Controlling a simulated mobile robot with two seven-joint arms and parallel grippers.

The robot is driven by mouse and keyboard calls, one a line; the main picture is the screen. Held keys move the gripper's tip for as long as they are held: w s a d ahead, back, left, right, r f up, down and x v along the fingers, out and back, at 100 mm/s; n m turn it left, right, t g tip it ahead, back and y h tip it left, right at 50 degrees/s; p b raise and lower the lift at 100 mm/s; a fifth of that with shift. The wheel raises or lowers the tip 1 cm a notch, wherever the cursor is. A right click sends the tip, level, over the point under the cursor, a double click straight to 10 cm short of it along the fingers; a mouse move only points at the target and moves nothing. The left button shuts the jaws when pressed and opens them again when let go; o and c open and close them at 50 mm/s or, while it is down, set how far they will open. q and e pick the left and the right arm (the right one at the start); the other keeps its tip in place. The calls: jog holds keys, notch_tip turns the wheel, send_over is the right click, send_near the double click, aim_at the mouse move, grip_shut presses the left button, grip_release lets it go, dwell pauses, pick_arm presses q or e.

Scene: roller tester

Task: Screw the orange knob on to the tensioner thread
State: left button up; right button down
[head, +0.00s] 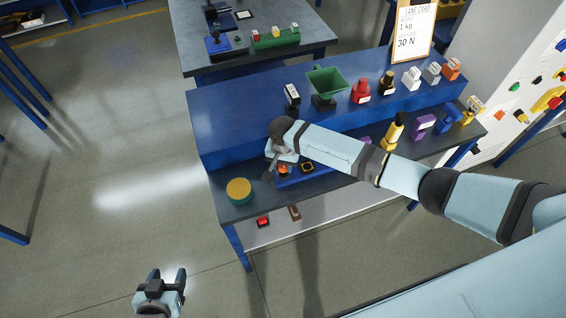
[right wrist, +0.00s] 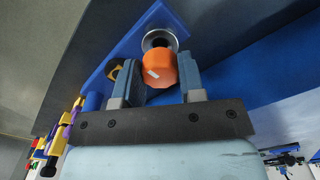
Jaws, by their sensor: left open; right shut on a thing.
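The orange knob (right wrist: 160,70) sits between the two blue fingers of my right gripper (right wrist: 156,74) in the right wrist view. It has a small white mark on its side. Just beyond it is a round metal collar (right wrist: 158,39) on a blue base; the knob's far end meets or overlaps it, and any thread is hidden. In the head view the knob (head: 284,171) shows as a small orange spot at the blue fixture (head: 313,172), partly covered by my right gripper (head: 273,170). My left gripper (head: 173,279) is open and empty, low over the floor.
A yellow-topped green cylinder (head: 239,190) stands on the workbench's left end. A green hopper (head: 326,83) and several colored parts line the raised blue shelf behind. A red item (head: 263,222) lies on the lower shelf. Another table (head: 200,62) stands behind.

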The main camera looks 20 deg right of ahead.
jog(key=shift+f+b, duration=0.45)
jog(key=shift+f, duration=0.5)
jog(key=c, duration=0.6)
grip_release()
jog(key=shift+c, duration=0.2)
jog(key=shift+r, duration=0.35)
notch_tip(320, 180, up, 13)
jog(key=b, duration=0.1)
